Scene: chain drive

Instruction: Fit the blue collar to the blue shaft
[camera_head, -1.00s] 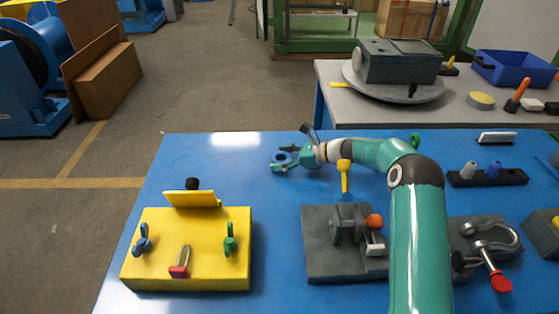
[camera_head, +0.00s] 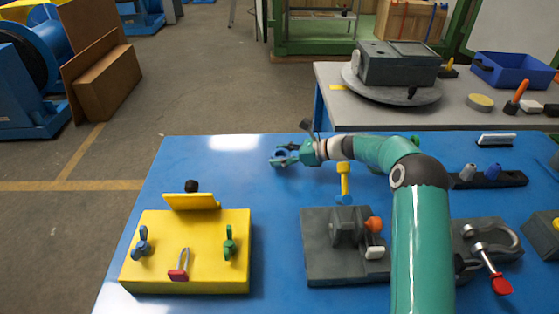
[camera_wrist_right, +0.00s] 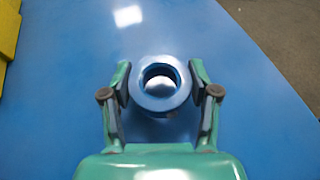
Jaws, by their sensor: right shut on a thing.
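The blue collar (camera_wrist_right: 149,98), a ring with a round hole, sits between the two fingers of my right gripper (camera_wrist_right: 162,91) in the right wrist view. The gripper is shut on it. In the head view the right gripper (camera_head: 284,157) is near the far edge of the blue table, left of the yellow upright post, with the collar small between its fingers. I cannot pick out the blue shaft with certainty. A grey fixture (camera_head: 318,261) with an orange knob stands nearer on the table, partly hidden by my right arm. My left gripper is not in view.
A yellow box (camera_head: 185,276) with blue and green wing pieces and a red-ended pin stands at the left. A yellow post (camera_head: 345,181) stands close to my right arm. A shackle with a red pin (camera_head: 501,284) is at the right. The table's back left is clear.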

